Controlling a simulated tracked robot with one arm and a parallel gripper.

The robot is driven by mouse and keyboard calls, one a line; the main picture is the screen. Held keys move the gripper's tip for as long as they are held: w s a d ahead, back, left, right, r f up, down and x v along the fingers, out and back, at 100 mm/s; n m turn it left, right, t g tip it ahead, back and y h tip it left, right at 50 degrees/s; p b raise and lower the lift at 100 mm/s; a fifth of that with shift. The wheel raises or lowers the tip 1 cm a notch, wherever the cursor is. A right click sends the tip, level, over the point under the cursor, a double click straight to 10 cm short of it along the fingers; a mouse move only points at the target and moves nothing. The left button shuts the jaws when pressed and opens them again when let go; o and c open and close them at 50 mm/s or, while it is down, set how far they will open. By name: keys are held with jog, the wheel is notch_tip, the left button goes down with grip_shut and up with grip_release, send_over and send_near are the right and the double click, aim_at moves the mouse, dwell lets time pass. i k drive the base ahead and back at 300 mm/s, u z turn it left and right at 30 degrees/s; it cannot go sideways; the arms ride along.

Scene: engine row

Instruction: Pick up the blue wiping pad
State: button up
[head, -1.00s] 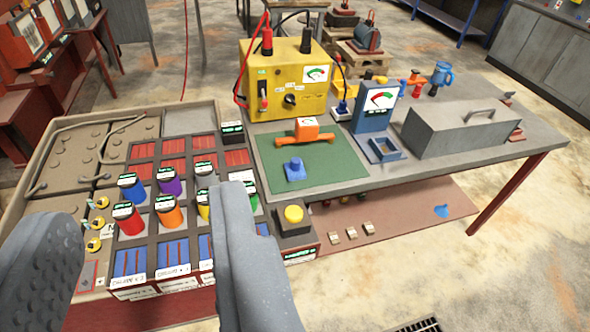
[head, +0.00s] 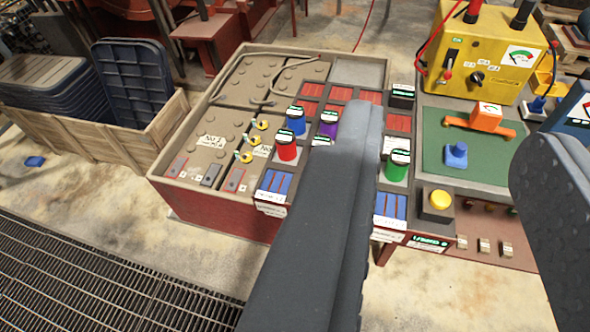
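A small blue block with a knob on top (head: 457,155) stands on the green mat (head: 490,170) of the workbench. A small flat blue piece (head: 35,161) lies on the floor at the far left, beside the wooden crate. I cannot tell for sure which of these is the wiping pad. My gripper (head: 462,122) is open, its two grey fingers wide apart and nothing seen between them. In the picture, the knobbed block shows between the fingers, apart from both. The left finger covers part of the coloured canister rack.
Coloured canisters (head: 287,147) stand in the rack beside a battery tray (head: 215,140). A wooden crate (head: 150,148) holds dark lids. A floor grate (head: 100,275) lies front left.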

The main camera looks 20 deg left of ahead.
aim_at(456, 156)
jog(key=k, duration=0.55)
jog(key=z, duration=0.8)
jog(key=i, duration=2.1)
jog(key=u, duration=0.8)
